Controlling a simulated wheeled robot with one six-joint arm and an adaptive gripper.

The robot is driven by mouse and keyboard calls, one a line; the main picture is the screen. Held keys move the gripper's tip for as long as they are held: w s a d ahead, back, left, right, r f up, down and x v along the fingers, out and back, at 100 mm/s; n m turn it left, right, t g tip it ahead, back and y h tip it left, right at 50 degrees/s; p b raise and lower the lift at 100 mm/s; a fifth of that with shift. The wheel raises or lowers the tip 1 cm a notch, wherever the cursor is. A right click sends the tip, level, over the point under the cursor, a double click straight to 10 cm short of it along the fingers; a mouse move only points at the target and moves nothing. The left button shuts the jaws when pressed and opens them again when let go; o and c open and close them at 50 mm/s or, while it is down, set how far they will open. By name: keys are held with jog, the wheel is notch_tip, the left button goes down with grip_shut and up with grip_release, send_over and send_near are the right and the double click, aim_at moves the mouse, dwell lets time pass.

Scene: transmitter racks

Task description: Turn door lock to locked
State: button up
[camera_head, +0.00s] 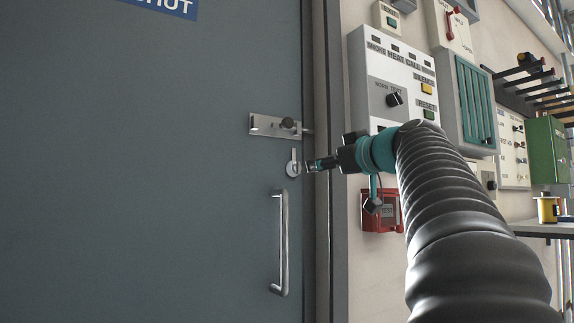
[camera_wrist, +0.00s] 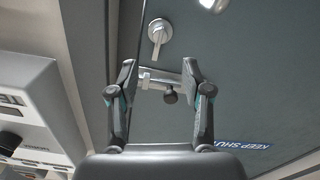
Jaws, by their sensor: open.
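The door lock (camera_head: 293,168) is a small round silver plate with a turn lever on the grey-green door (camera_head: 150,160), below a sliding bolt (camera_head: 272,126) and above the pull handle (camera_head: 280,240). In the wrist view the lock (camera_wrist: 158,38) shows its lever hanging down the picture, just past my fingertips. My gripper (camera_wrist: 159,76) is open and empty, its two fingers spread apart. The bolt with its dark knob (camera_wrist: 170,95) shows between and behind the fingers. In the head view my gripper (camera_head: 309,165) is right beside the lock; contact cannot be told.
The door frame (camera_head: 335,160) runs close to the right of the lock. A wall panel with knobs and buttons (camera_head: 365,85) and a red box (camera_head: 378,218) are on the wall behind my arm. The door surface to the left is clear.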

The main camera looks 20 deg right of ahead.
aim_at(300, 167)
jog(key=w, duration=0.3)
jog(key=w+p, duration=0.1)
jog(key=w, duration=0.1)
jog(key=w+a+p, duration=0.1)
jog(key=w, duration=0.2)
jog(key=shift+w, duration=0.35)
grip_shut()
